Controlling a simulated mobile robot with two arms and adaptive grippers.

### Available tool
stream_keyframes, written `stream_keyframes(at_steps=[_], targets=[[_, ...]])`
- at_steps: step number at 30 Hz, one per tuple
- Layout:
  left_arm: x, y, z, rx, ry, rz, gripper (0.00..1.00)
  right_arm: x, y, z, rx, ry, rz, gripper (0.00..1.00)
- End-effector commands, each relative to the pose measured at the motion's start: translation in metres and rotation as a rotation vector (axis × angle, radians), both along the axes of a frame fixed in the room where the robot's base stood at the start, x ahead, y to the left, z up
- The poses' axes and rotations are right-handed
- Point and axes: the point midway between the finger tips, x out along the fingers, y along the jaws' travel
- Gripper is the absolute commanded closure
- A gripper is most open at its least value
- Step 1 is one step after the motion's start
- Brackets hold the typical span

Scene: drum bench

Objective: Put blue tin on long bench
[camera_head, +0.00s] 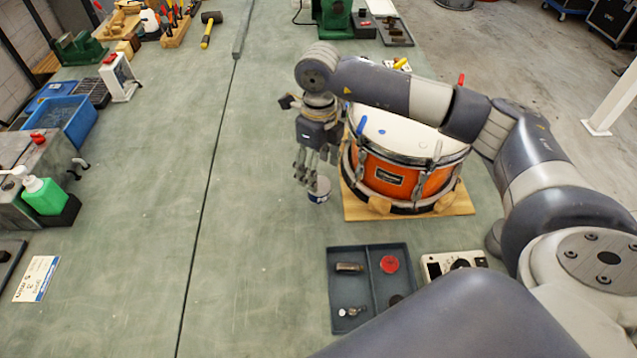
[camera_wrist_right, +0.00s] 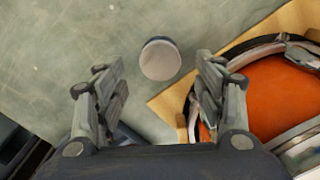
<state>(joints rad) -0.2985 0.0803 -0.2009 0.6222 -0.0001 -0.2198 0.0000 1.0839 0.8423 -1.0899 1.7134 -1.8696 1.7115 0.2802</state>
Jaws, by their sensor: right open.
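The blue tin (camera_head: 319,190) is small, with a pale top and a blue band on its side. It appears to stand upright on the green long bench (camera_head: 270,235), just left of the drum's wooden board. My right gripper (camera_head: 311,172) is open and points down at the tin, its fingertips close to it. In the right wrist view the tin's pale round top (camera_wrist_right: 160,60) lies between the two spread fingers, ahead of the tips, and I see no finger touching it. My left gripper is not in view.
An orange drum (camera_head: 400,180) on a wooden board (camera_head: 355,208) stands right of the tin. A dark divided tray (camera_head: 368,300) with small parts and a dial meter (camera_head: 452,262) are nearer. The bench left of the tin is clear; a seam runs along it.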

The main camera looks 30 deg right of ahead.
Motion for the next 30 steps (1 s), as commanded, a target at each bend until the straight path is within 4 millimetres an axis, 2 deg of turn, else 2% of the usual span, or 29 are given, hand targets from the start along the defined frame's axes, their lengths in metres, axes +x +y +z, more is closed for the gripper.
stream_keyframes(at_steps=[3, 9, 14, 26, 30], targets=[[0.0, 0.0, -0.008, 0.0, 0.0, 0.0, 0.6, 0.001, 0.0, 0.023, 0.001, -0.004, 0.0, 0.37], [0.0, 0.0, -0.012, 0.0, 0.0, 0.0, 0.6, 0.0, 0.0, 0.048, 0.0, -0.001, 0.0, 0.37], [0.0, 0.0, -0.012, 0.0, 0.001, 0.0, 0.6, 0.0, 0.0, 0.054, 0.0, 0.001, 0.001, 0.37], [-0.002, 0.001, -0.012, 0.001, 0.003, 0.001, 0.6, 0.0, 0.0, 0.054, 0.0, 0.001, 0.0, 0.37], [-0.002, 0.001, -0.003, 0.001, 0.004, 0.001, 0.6, 0.0, 0.0, 0.063, 0.0, 0.001, 0.0, 0.37]])
